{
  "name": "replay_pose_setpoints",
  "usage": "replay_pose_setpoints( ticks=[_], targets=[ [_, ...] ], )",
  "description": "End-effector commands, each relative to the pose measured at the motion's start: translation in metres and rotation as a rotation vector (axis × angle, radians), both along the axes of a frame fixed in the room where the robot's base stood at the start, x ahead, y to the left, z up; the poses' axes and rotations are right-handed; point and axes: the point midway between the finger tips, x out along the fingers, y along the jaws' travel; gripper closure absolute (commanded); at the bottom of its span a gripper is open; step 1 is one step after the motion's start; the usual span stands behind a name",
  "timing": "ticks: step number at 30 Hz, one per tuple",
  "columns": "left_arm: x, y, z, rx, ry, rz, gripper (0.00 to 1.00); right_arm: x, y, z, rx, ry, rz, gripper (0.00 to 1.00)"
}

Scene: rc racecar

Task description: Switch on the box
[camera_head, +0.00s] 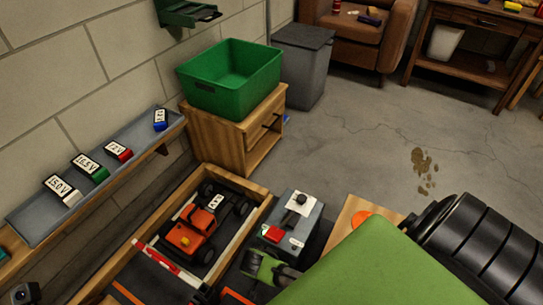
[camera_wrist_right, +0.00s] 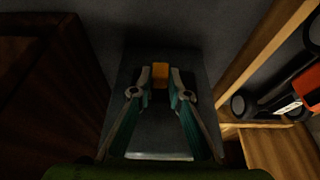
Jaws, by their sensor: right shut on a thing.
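The grey box (camera_head: 308,222) stands beside the wooden car tray in the head view, with a red part (camera_head: 271,232), a white label and a black knob on or near its top. It also shows in the right wrist view (camera_wrist_right: 158,138), under my right gripper. My right gripper (camera_wrist_right: 160,78) has its teal fingers shut on a small orange-yellow piece (camera_wrist_right: 160,72) at the box. I cannot tell whether this piece is a switch. In the head view I cannot clearly make out the right fingers. My left gripper is not in view.
An orange car (camera_head: 190,238) lies in a wooden tray (camera_head: 257,217) left of the box. A green bin (camera_head: 230,88) stands on a wooden cabinet (camera_head: 228,140). Labelled batteries (camera_head: 88,168) lie on a wall shelf (camera_head: 35,225). The floor at the right is open.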

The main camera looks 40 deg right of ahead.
Motion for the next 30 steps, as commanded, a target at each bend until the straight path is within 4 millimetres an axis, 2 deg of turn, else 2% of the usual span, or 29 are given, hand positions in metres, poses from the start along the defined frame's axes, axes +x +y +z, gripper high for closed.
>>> replay_pose_setpoints(
  ticks=[1,3,4,5,6,16,20,26,30],
  targets=[
    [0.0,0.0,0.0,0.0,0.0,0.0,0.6,-0.002,-0.007,0.0,-0.015,0.007,-0.003,1.0],
    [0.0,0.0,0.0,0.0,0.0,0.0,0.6,-0.003,-0.007,0.0,-0.015,0.008,-0.002,1.0],
    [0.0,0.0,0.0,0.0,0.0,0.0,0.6,-0.003,-0.007,0.0,-0.015,0.008,-0.002,0.76],
    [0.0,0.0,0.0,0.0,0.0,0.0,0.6,-0.003,-0.007,0.0,-0.016,0.009,-0.003,0.69],
    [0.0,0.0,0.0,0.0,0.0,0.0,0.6,-0.004,-0.006,0.0,-0.015,0.009,-0.003,0.67],
    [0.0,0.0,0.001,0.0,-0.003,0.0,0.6,-0.003,-0.002,0.0,-0.007,0.006,0.0,0.67],
    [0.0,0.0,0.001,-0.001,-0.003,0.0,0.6,-0.004,0.002,0.007,-0.004,0.005,0.0,0.67],
    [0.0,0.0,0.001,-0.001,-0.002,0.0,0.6,-0.008,0.012,0.032,-0.002,0.005,-0.001,0.67],
    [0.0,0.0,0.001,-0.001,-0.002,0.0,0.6,-0.011,0.02,0.056,-0.005,0.003,-0.002,0.67]
  ],
)
